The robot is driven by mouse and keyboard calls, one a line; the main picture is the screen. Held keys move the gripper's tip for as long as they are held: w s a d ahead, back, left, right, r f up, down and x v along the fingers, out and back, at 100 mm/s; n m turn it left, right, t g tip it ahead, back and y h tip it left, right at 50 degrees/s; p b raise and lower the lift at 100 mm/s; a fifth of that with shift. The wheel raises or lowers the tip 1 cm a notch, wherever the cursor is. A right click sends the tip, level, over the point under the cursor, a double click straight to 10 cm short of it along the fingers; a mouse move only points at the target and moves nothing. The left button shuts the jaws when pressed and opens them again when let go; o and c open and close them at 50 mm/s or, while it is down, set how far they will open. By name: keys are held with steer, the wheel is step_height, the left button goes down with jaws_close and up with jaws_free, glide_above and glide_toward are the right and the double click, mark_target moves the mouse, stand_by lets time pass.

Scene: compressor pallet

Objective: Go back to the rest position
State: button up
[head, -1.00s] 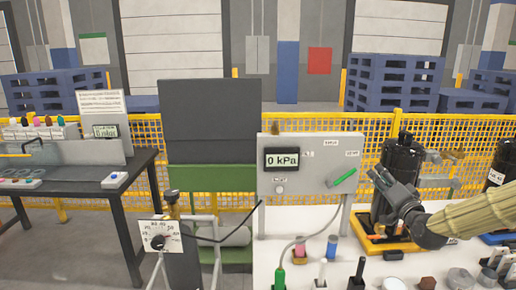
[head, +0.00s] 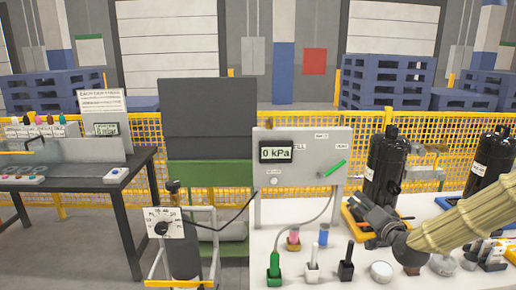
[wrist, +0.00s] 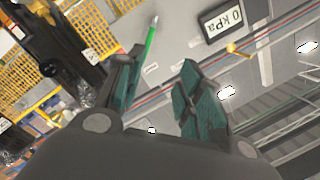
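My gripper (head: 352,210) is at the right of the head view, in front of the lower part of a black compressor (head: 385,160) in a yellow tray. In the wrist view my gripper (wrist: 160,95) has its two dark green fingers apart, with nothing between them. The grey panel (head: 325,150) with its "0 kPa" display and green lever (head: 334,168) stands to the left of the compressor. The wrist view also shows the lever (wrist: 150,47), beyond the fingers.
A white table (head: 335,205) holds green, white and black fittings and several small parts. A second black compressor (head: 490,165) stands at the far right. A gauge stand (head: 170,222) is left of the table. A dark workbench (head: 60,182) is further left. Yellow fencing runs behind.

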steer(key=s+a+f+n+g+b, duration=0.1)
steer(key=s+a+f+g, duration=0.2)
steer(key=s+f, duration=0.55)
steer(key=s+a+f+n+g+h+b, duration=0.1)
steer(key=s+a+f+g, duration=0.25)
steer(key=f, duration=1.05)
steer(key=s+a+f+n+g, duration=0.1)
steer(key=s+a+f+g, duration=0.15)
steer(key=s+f, duration=0.7)
steer(key=s+f+n+g, duration=0.1)
steer(key=s+f+g, duration=0.1)
steer(key=s+f, duration=0.4)
steer(key=s+f+n+g+h+b, duration=0.1)
steer(key=s+f+g, duration=0.2)
steer(key=s, duration=1)
steer(key=s+a+f+n+g+h+b, duration=0.1)
steer(key=s+f+g, duration=0.2)
steer(key=s+f, duration=0.6)
steer(key=shift+s+n, duration=0.4)
steer(key=shift+s, duration=0.05)
steer(key=shift+w+a, duration=0.1)
steer(key=shift+a, duration=0.05)
